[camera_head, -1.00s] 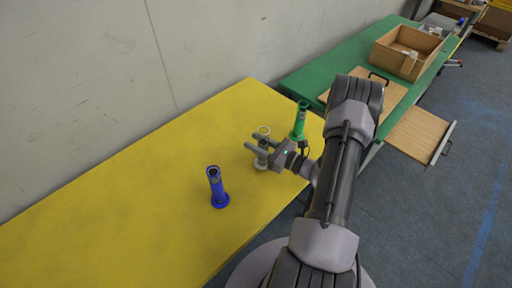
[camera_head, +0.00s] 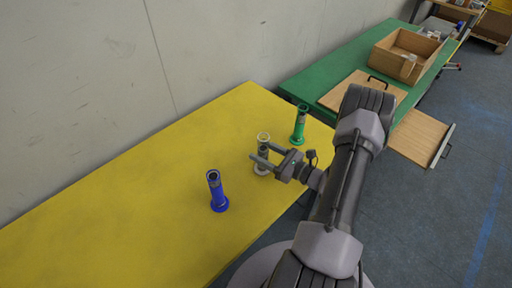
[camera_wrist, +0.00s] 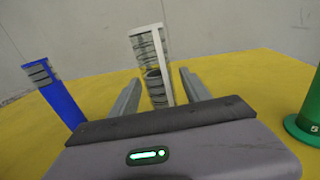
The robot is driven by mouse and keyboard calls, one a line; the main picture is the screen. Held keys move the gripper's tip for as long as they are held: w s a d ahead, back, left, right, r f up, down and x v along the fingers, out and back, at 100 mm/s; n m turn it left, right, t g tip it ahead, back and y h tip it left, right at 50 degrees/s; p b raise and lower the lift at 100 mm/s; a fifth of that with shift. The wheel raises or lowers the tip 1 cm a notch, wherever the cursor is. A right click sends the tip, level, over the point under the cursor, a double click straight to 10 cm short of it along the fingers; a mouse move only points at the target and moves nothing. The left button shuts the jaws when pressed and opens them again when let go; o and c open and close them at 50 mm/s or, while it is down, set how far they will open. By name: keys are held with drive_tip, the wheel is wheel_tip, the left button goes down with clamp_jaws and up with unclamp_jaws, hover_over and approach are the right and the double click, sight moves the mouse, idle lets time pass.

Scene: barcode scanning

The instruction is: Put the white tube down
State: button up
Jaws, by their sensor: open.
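The white tube (camera_head: 263,152) stands upright on the yellow table, between a blue tube and a green tube. My gripper (camera_head: 262,154) is open, with its fingers low around or beside the white tube. In the wrist view the white tube (camera_wrist: 153,62) rises beyond the gripper, between the two spread fingers (camera_wrist: 157,92), with a gap visible on each side. Its base is hidden behind the gripper body there.
The blue tube (camera_head: 217,190) stands to the left and the green tube (camera_head: 299,125) close to the right. The yellow table (camera_head: 120,210) is clear on its left. A green table (camera_head: 340,62) behind carries a wooden box (camera_head: 376,55).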

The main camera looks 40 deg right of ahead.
drive_tip(key=p+v, duration=0.1)
drive_tip(key=v, duration=0.8)
drive_tip(key=shift+s+r, duration=0.1)
